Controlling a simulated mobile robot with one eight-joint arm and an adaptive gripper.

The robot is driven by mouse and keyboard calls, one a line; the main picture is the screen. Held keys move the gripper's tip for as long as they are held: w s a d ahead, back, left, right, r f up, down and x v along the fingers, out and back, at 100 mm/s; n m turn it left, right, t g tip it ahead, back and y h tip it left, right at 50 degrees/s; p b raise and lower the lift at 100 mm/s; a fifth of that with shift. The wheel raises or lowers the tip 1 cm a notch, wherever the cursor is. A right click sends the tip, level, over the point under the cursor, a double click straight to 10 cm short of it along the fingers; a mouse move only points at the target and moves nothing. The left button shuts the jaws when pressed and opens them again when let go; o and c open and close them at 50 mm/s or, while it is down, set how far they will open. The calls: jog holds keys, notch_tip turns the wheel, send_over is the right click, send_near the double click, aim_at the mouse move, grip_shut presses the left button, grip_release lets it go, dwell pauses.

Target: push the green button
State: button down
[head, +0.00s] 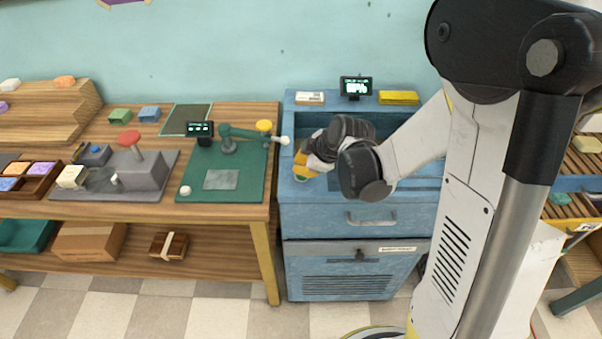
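I cannot make out a green button in the head view. My gripper (303,168) is over the left part of the blue cabinet's (315,222) recessed top, beside its left rim. Its tip shows yellow parts, but the wrist and arm cover much of it. I cannot tell whether its fingers are open or shut, or whether they touch anything. My arm also hides part of the recess.
Left of the cabinet, a wooden bench (262,205) carries a green mat (200,191) with a small green arm device (229,143), and a grey press (140,168). A small display (356,87) and yellow block (398,97) stand on the cabinet's back ledge.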

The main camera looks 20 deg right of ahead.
jog(key=shift+f, duration=0.1)
dwell(0.3)
jog(key=shift+f+b, duration=0.4)
jog(key=shift+b, duration=0.1)
jog(key=shift+r, duration=0.1)
jog(key=shift+r+p, duration=0.3)
jog(key=shift+r, duration=0.1)
